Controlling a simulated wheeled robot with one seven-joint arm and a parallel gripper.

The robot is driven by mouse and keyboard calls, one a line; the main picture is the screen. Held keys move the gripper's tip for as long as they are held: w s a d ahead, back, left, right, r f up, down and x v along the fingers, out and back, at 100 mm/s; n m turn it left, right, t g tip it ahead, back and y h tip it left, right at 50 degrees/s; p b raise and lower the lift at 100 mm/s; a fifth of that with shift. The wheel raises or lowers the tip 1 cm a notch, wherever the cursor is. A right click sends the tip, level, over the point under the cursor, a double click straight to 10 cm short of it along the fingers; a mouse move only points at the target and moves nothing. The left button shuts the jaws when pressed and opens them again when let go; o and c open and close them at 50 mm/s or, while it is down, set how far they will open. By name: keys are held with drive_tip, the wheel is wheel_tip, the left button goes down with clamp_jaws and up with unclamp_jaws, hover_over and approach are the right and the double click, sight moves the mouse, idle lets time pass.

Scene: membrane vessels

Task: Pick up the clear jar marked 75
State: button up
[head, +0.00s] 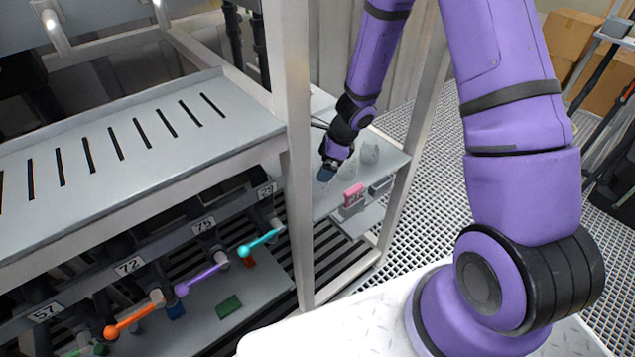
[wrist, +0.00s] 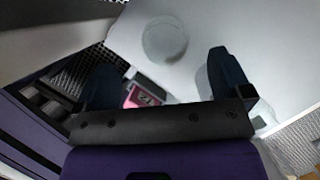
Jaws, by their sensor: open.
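A clear round jar (wrist: 165,40) stands on the grey shelf, beyond and between my fingertips in the wrist view. A clear jar (head: 370,152) also shows in the head view, right of my gripper (head: 327,172). A second clear shape (wrist: 203,82) is partly hidden behind my right finger in the wrist view. No number can be read on either clear thing. My gripper (wrist: 160,60) is open, with dark blue fingers wide apart and nothing held between them. In the head view it points down over the shelf's left part.
A pale frame post (head: 292,150) stands left.

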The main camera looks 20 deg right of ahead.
drive_tip(key=shift+d+x, duration=0.2)
drive_tip(key=shift+x, duration=3.5)
drive_tip(key=shift+w, duration=0.2)
drive_tip(key=c, duration=1)
